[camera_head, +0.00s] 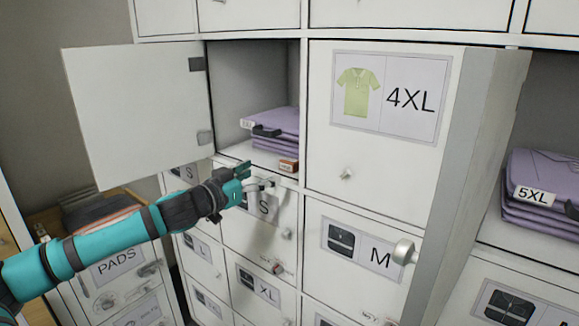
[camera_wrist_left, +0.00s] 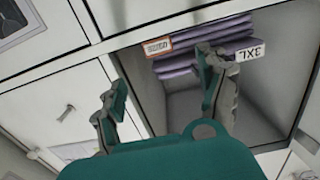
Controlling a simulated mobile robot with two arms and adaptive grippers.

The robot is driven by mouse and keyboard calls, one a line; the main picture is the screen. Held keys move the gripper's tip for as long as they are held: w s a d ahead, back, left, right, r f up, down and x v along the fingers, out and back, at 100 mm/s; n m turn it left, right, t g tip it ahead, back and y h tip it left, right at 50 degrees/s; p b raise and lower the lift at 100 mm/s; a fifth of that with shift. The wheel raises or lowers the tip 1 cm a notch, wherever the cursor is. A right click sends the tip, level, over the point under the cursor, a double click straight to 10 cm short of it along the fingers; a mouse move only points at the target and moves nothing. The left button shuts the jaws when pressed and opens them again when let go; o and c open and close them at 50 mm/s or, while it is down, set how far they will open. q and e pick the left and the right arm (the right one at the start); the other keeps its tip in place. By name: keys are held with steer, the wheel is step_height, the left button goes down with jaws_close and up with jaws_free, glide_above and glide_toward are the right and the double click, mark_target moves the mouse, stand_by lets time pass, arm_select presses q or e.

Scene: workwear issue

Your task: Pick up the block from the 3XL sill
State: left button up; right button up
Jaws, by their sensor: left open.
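The block (camera_head: 288,165) is small, with a pale label face and an orange-red edge. It lies on the front sill of the open 3XL compartment, at the right end, in front of folded purple shirts (camera_head: 285,123). In the left wrist view the block (camera_wrist_left: 158,46) shows beside the shirts, which carry a 3XL tag (camera_wrist_left: 250,52). My left gripper (camera_head: 257,180) is open and empty, just in front of the sill, below and left of the block. In the left wrist view its fingers (camera_wrist_left: 162,88) are spread wide, with the block beyond them. My right gripper is not in view.
The compartment's white door (camera_head: 135,110) stands open to the left. Smaller closed drawers with knobs lie below.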

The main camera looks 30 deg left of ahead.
mark_target(286, 161)
arm_select(q)
steer(key=shift+w+d+f+p, duration=0.15)
steer(key=shift+w+p, duration=0.65)
steer(key=shift+w, duration=0.5)
steer(key=shift+w+d+r+p, duration=0.1)
steer(key=shift+w+p, duration=0.7)
steer(key=shift+w, duration=0.45)
steer(key=w+p, duration=0.1)
steer(key=w, duration=0.1)
steer(key=w+p, duration=0.1)
steer(key=w, duration=0.1)
steer(key=shift+w+d+r+p, duration=0.1)
steer(key=shift+d+r+p, duration=0.1)
steer(key=shift+p, duration=0.15)
steer(key=shift+w+f, duration=0.2)
steer(key=shift+w, duration=0.3)
steer(key=c, duration=1)
steer(key=shift+s, duration=0.1)
steer(key=shift+c, duration=0.2)
steer(key=shift+r, duration=0.15)
